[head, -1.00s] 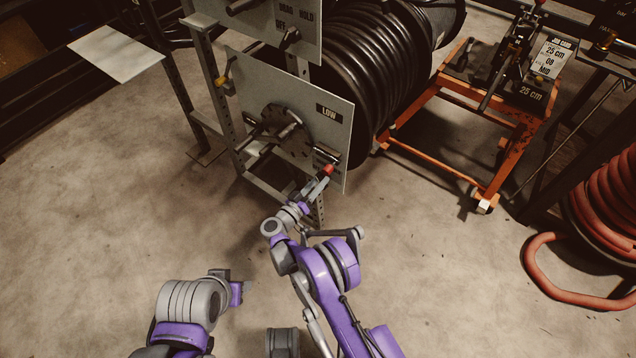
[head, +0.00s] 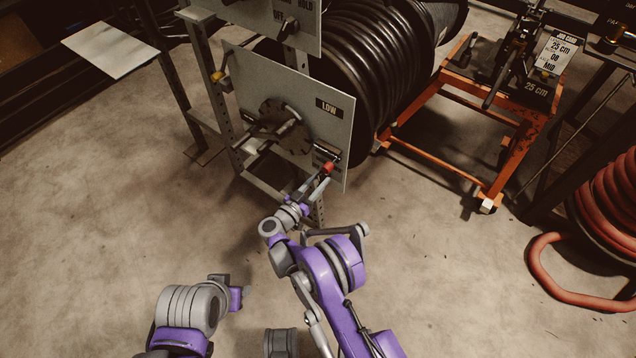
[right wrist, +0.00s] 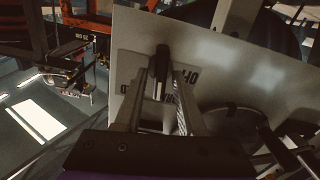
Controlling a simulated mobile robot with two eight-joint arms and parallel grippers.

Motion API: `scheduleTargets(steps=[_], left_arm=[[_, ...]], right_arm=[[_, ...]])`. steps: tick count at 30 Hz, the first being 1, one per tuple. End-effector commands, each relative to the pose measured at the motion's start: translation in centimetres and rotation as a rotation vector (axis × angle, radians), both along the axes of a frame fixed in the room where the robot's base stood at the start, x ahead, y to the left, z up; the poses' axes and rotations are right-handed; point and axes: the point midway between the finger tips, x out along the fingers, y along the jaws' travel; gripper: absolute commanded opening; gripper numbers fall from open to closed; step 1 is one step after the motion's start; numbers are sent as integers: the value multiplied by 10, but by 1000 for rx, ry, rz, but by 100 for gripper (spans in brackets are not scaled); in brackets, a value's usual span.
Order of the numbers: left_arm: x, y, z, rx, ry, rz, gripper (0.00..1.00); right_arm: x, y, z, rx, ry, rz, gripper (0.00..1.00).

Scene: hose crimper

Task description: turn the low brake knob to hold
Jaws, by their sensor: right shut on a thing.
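The low panel (head: 312,92) is a grey upright plate with a LOW label (head: 328,107) and a round disc with a bar across it. The low brake knob (head: 327,168) shows a red end at the panel's lower right. My right gripper (head: 318,180) is shut on it. In the right wrist view the dark knob (right wrist: 162,72) lies between my two fingers (right wrist: 162,95), over a label plate whose upside-down letters are partly hidden. I cannot read its setting. My left gripper (head: 237,297) hangs low over the floor, apart from the panel; its jaws are not clear.
An upper panel (head: 262,14) with its own knob (head: 288,29) sits above. A black hose reel (head: 375,65) stands behind, beside an orange frame (head: 470,110). Red coiled hose (head: 565,285) lies at the right. The floor in front is clear.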

Motion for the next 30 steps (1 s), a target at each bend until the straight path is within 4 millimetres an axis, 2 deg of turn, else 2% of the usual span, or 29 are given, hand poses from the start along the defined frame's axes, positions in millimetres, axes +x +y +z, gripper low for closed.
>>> scheduleTargets(steps=[6,15,30], left_arm=[[2,0,-14,0,3,0,50],[4,0,-22,0,5,0,50],[4,0,-26,0,5,0,50]], right_arm=[[-1,-1,-2,167,-121,0,0],[-2,-2,-1,373,-270,0,0],[-3,-2,-1,545,-394,0,0]])
